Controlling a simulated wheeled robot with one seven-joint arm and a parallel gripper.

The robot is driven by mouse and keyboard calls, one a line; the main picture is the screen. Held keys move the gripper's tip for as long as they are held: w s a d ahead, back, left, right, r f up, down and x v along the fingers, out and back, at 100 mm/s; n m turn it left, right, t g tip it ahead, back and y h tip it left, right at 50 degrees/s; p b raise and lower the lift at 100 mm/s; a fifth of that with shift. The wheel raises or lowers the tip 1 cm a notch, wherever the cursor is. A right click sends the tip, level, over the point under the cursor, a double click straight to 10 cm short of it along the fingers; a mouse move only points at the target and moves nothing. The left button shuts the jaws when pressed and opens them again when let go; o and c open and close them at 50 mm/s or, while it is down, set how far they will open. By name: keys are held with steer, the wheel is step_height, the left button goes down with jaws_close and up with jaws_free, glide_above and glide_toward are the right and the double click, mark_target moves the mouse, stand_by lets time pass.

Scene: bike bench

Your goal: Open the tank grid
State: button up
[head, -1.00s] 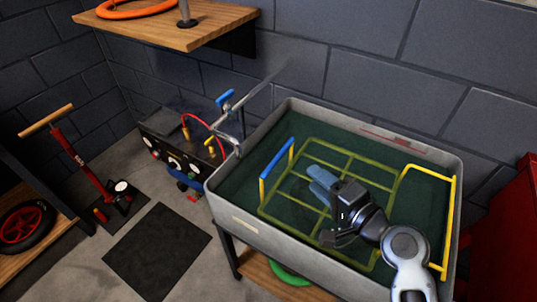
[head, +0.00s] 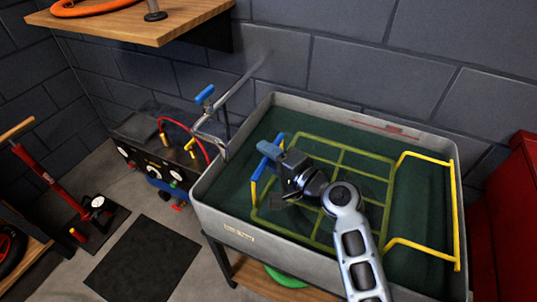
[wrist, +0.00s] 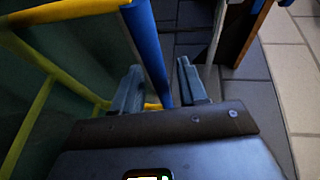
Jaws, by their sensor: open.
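The tank (head: 215,226) is a grey tub on a stand with dark green water. The yellow-green tank grid (head: 345,149) lies low and flat in it. A yellow upright frame with a blue handle (head: 257,172) stands at the grid's left end. My gripper (head: 270,157) is open at this handle. In the wrist view the blue handle (wrist: 147,45) runs between the two spread fingers, and the jaws are not closed on it. Whether a finger touches it, I cannot tell. My gripper hides part of the handle and grid.
A yellow rail (head: 457,210) stands at the tank's right end. A metal pipe with a blue lever (head: 204,94) rises at its left rim. A wooden shelf (head: 130,22) hangs upper left; a red cabinet (head: 512,210) stands right. A black mat (head: 143,258) lies on the floor.

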steer(key=shift+w+a, duration=0.1)
steer(key=shift+w, duration=0.05)
steer(key=shift+c, duration=0.2)
jaws_close()
stand_by(0.4)
